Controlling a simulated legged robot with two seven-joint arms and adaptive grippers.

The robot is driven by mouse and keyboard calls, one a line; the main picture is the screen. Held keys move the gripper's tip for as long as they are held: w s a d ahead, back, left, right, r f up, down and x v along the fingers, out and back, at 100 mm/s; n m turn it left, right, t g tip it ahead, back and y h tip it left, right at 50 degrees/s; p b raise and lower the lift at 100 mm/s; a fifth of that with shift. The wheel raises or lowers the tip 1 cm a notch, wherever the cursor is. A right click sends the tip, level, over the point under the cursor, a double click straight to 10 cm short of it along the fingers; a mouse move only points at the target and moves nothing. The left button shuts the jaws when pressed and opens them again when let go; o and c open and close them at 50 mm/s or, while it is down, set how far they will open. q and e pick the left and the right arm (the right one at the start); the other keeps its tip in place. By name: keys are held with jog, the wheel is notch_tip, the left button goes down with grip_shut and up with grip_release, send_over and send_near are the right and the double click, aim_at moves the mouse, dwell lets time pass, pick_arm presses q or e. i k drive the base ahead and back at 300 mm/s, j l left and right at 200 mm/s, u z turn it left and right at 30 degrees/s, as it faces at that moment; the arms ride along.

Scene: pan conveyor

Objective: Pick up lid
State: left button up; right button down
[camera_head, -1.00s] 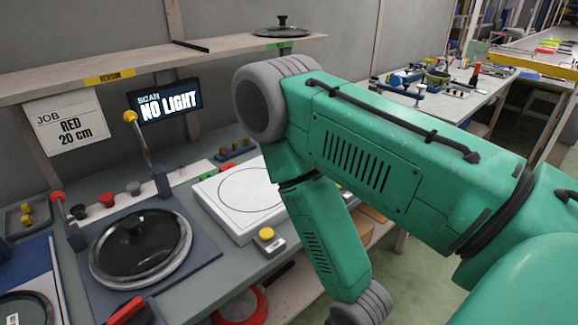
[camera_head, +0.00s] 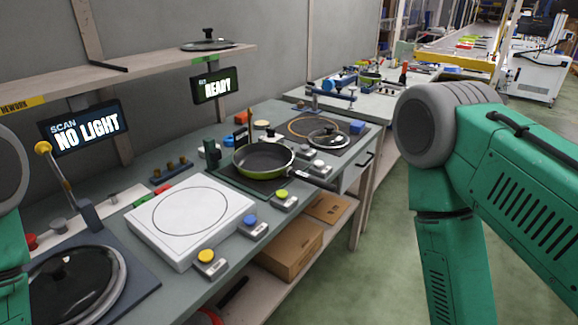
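Three lids are in view. One glass lid (camera_head: 207,44) with a dark knob lies on the wooden shelf above the green label. A second dark glass lid (camera_head: 75,285) with a steel rim is at the lower left, partly cut off by the picture edge. A third glass lid (camera_head: 328,137) lies on a dark mat at the far right end of the bench. A green pan (camera_head: 262,161) sits on the bench, its inside open to view. My arms show at the left and right edges, but both grippers are outside the picture.
A white plate with a circle (camera_head: 190,220) is mid-bench, with yellow, blue and green buttons along the front edge. Screens read "NO LIGHT" (camera_head: 88,128) and "READY" (camera_head: 212,86). A cardboard box (camera_head: 286,248) stands on the lower shelf. Open floor lies right of the bench.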

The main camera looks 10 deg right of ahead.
aim_at(67, 285)
jog(key=z, duration=0.25)
jog(key=u, duration=1.4)
